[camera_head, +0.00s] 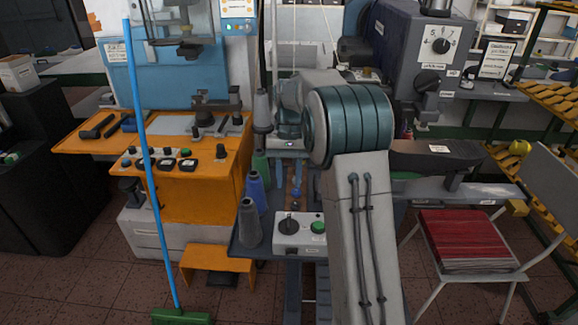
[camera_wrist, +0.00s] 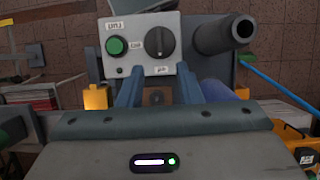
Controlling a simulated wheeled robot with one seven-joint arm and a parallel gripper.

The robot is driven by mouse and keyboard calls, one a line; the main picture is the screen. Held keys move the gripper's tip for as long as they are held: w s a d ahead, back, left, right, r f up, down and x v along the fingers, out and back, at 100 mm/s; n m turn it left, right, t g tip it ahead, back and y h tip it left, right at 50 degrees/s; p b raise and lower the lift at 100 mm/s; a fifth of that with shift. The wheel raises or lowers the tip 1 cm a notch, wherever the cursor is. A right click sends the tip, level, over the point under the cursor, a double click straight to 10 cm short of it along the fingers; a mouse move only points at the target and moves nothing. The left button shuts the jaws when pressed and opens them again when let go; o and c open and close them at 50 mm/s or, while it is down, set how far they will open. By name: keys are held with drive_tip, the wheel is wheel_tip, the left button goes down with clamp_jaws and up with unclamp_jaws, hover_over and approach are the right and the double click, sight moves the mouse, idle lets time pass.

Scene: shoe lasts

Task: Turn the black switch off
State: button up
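The black switch (camera_head: 289,226) is a round knob on a small white control box (camera_head: 300,244), left of a green button (camera_head: 318,227). In the wrist view the black switch (camera_wrist: 159,42) is right of the green button (camera_wrist: 116,45), its raised grip roughly upright. My gripper (camera_wrist: 159,72) is open and empty, its two blue fingers apart and pointing toward the box. The knob shows beyond the gap between the fingertips; I cannot tell the exact distance. In the head view my gripper (camera_head: 289,178) is partly hidden by my arm, above the box.
A grey cone spool (camera_head: 249,222) and a blue one (camera_head: 255,192) stand close left of the box. An orange machine table (camera_head: 200,190) is farther left, with a blue broom handle (camera_head: 146,160) before it. A chair with a red stack (camera_head: 465,238) stands right.

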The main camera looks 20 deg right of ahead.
drive_tip(key=shift+v, duration=1.8)
